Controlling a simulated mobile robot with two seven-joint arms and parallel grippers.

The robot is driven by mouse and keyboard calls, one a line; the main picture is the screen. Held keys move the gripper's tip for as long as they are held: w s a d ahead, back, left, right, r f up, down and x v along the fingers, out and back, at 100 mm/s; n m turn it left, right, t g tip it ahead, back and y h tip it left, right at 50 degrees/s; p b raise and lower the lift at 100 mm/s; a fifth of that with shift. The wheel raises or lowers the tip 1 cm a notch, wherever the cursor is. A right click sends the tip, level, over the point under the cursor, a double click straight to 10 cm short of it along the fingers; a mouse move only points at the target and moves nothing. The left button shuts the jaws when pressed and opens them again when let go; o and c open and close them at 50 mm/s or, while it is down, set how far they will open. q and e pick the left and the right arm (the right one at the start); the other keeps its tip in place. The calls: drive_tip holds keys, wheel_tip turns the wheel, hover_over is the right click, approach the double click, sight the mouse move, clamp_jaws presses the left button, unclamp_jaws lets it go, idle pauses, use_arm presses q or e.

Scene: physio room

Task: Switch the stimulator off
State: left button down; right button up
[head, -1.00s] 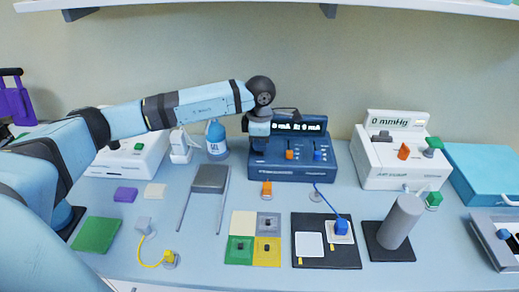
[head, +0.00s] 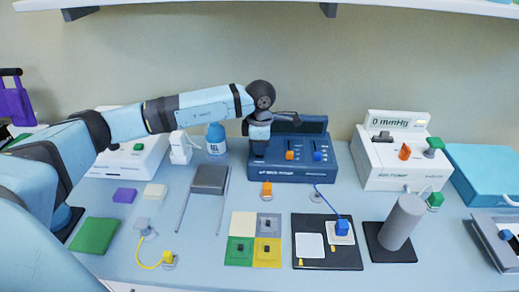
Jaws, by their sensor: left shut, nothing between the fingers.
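The stimulator (head: 292,172) is a dark blue box at the back middle of the bench, with an orange knob (head: 289,155) and a blue knob (head: 317,156) on its front. Its display (head: 312,126) is dark. My left gripper (head: 259,152) is shut and empty, pointing down at the left part of the stimulator's panel. It hides that part of the panel, so I cannot tell whether it touches a switch there. My right gripper is not in view.
A white pump (head: 390,172) reading 0 mmHg stands to the right. A gel bottle (head: 216,139) stands left of the stimulator. In front are a dark mat (head: 345,262), a grey cylinder (head: 402,222) and coloured pads (head: 240,252). A shelf (head: 260,8) crosses above.

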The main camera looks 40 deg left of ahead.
use_arm(q)
drive_tip(key=shift+r+p, duration=1.8)
drive_tip(key=shift+r, duration=1.65)
